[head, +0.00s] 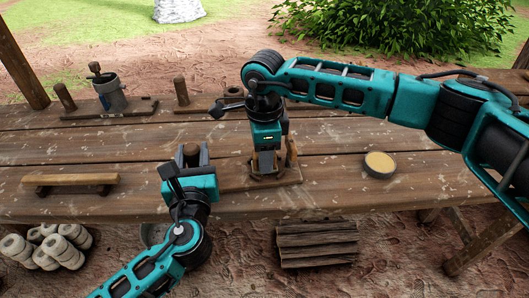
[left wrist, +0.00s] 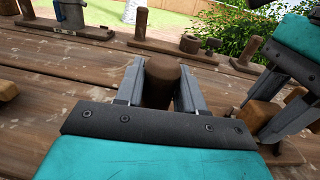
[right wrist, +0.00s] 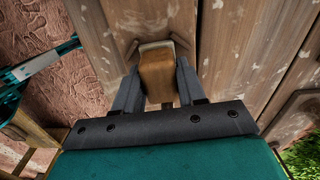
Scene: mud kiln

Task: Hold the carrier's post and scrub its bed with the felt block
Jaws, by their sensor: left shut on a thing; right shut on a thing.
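The carrier (head: 232,180) is a low wooden board near the table's front edge, with an upright post at its left end. My left gripper (head: 191,153) is shut around this dark round-topped post, which shows between the fingers in the left wrist view (left wrist: 162,80). My right gripper (head: 265,165) points down over the right part of the carrier. It is shut on the felt block, a brown wooden block with a paler edge in the right wrist view (right wrist: 157,72). The block is low at the bed; the fingers hide whether it touches.
A round tin with a pale top (head: 380,164) stands to the right. A wooden bar on a dark base (head: 71,182) lies at the left. A metal cup (head: 110,95) and wooden posts stand along the back. The table between is clear.

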